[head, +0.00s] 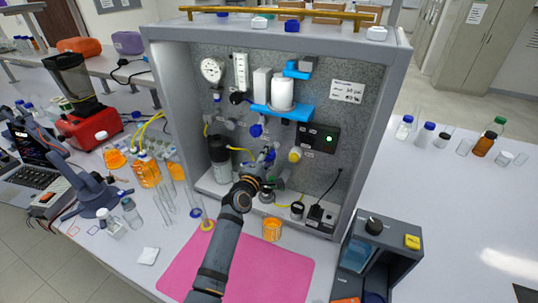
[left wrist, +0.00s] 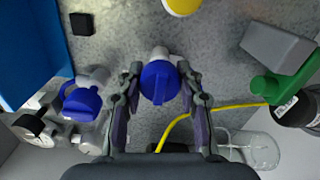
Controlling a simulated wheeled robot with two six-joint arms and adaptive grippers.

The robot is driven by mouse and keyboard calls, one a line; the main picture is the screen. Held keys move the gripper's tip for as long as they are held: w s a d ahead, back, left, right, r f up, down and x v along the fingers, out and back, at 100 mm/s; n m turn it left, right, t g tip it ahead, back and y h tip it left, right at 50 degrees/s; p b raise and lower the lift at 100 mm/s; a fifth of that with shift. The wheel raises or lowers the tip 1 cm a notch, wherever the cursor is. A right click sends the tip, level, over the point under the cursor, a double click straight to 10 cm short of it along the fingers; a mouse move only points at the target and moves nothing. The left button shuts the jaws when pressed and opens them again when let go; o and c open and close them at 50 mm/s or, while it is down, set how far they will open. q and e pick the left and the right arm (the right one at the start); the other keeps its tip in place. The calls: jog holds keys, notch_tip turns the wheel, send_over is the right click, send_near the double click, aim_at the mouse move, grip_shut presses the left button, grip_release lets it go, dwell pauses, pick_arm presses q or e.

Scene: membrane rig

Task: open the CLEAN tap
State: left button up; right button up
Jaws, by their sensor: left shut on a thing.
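My left gripper (head: 264,181) reaches up to the lower middle of the membrane rig (head: 172,100). In the left wrist view its two fingers (left wrist: 160,84) stand either side of a round blue tap handle (left wrist: 158,82) with a raised bar, shut on it. In the head view the gripper largely hides this handle. No label reading CLEAN is legible, so I cannot tell from lettering which tap it is. Another blue tap handle (left wrist: 82,99) is to the left in the wrist view, and a green handle (left wrist: 287,88) is to the right. My right gripper is not in view.
A yellow knob (head: 295,154) is right of the gripper. A yellow tube (left wrist: 180,122) passes below the held handle in the wrist view. Glassware stands left of the arm.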

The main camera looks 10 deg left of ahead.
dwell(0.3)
pick_arm(q)
jog(key=o, duration=1.2)
jog(key=s, duration=0.4)
jog(key=s+a, duration=0.1)
jog(key=s, duration=0.2)
jog(key=s+a, duration=0.1)
jog(key=s, duration=0.3)
jog(key=shift+s+a, duration=0.15)
jog(key=shift+s, duration=0.2)
